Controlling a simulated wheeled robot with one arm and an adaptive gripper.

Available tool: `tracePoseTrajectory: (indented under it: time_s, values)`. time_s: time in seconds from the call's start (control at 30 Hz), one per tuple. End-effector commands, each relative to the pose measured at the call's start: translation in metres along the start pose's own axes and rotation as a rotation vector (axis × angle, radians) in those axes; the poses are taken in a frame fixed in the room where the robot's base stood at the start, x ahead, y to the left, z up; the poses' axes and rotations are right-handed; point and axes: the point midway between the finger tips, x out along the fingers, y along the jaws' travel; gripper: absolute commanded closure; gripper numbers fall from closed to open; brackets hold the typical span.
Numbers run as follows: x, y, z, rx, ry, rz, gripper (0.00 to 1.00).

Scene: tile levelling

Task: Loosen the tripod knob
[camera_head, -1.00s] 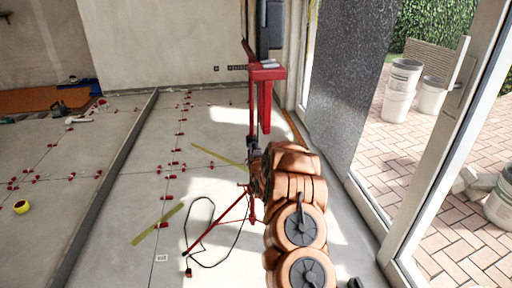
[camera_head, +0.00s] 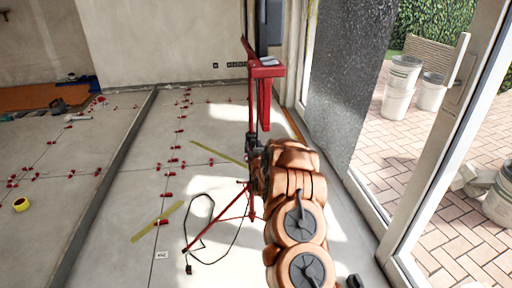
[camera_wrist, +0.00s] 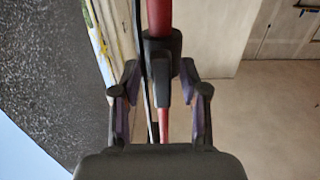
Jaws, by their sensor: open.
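A red tripod (camera_head: 250,112) stands on the floor with splayed red legs. In the wrist view its red pole (camera_wrist: 159,18) passes down through a dark collar (camera_wrist: 159,46) with a dark knob or lever (camera_wrist: 162,86) on it. My gripper (camera_wrist: 158,70) is open, with one finger on each side of the collar and knob. Gaps show between the fingers and the knob. In the head view my orange arm reaches to the tripod's right side, and its wrist hides most of the gripper and the knob.
A red bracket (camera_head: 266,70) with a dark device sits on the tripod. A black cable (camera_head: 209,232) loops by its legs. Red levelling clips (camera_head: 168,195) dot the tile floor. A glass door frame (camera_head: 440,150) stands on the right. White buckets (camera_head: 401,85) are outside.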

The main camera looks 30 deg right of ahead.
Motion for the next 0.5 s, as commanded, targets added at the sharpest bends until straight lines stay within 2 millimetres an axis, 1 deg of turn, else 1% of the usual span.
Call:
tracePoseTrajectory:
  time_s: [0.17,0.27,0.5]
  values:
    - [-0.001,0.000,-0.001,0.000,0.001,0.000,0.56]
    - [-0.004,0.000,0.000,0.000,-0.001,0.000,0.56]
    - [-0.025,0.000,-0.001,0.001,0.001,0.000,0.56]
